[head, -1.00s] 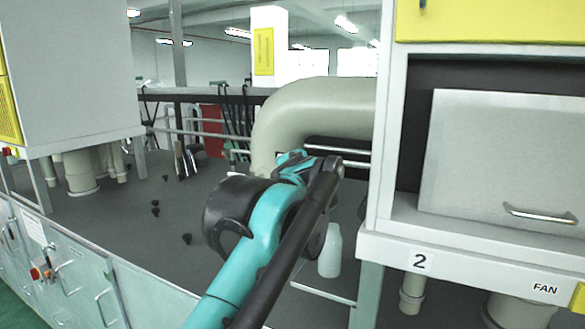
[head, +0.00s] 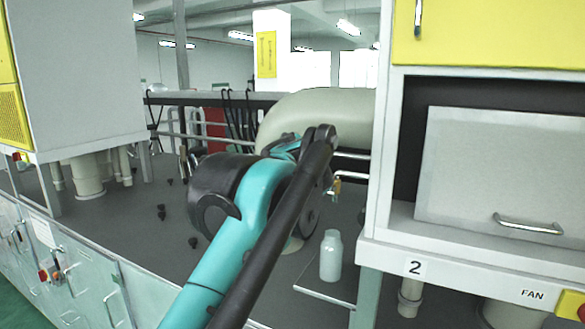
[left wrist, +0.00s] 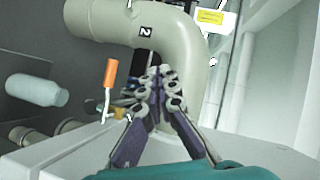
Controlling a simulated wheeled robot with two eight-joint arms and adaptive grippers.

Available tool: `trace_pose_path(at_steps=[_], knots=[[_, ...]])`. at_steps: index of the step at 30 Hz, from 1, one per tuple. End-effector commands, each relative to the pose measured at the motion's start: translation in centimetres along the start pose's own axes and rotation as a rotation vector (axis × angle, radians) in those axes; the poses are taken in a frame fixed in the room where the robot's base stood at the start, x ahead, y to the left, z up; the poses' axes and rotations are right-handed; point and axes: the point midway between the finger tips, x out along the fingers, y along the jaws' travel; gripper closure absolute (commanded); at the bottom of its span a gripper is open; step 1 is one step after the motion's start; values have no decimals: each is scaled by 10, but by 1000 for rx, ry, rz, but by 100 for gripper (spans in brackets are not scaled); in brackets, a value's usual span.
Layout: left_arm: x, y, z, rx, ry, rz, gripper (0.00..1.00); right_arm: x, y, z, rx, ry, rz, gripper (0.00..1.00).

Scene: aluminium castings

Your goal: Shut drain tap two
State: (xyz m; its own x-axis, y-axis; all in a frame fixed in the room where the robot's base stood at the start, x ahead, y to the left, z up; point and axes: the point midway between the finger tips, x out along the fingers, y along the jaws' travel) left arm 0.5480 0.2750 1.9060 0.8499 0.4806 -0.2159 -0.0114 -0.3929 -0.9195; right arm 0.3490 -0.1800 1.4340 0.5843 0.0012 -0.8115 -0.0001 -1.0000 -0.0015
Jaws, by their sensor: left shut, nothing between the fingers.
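A small tap with an orange handle (left wrist: 110,73) shows in the left wrist view, just left of my fingers and apart from them in the picture. The handle points up in that picture. A beige pipe (left wrist: 200,60) marked 2 (left wrist: 145,31) curves behind it. My left gripper (left wrist: 158,75) is shut and empty, its tips over the pipe in that picture; it partly hides what lies behind. In the head view, a small orange-yellow part (head: 337,186), likely this tap, shows right of my arm's end. My left gripper's fingers are hidden there behind my arm. My right gripper is out of view.
A whitish bottle (head: 331,257) stands below the tap, and also shows in the left wrist view (left wrist: 36,90). The cabinet marked 2 (head: 416,268) is close on the right. Small black knobs (head: 162,213) dot the grey deck (head: 130,220).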

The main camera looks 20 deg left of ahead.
Motion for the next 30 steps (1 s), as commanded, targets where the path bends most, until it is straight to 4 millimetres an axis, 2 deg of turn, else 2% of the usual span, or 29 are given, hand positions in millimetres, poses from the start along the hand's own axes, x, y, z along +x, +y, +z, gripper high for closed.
trace_pose_path(at_steps=[1,6,12,30], knots=[[-9,-2,5,0,0,0,100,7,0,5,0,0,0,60],[-37,-19,14,0,1,0,100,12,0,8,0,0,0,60],[-54,-31,20,1,1,0,100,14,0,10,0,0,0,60],[-57,-33,21,0,1,0,100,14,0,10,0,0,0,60]])
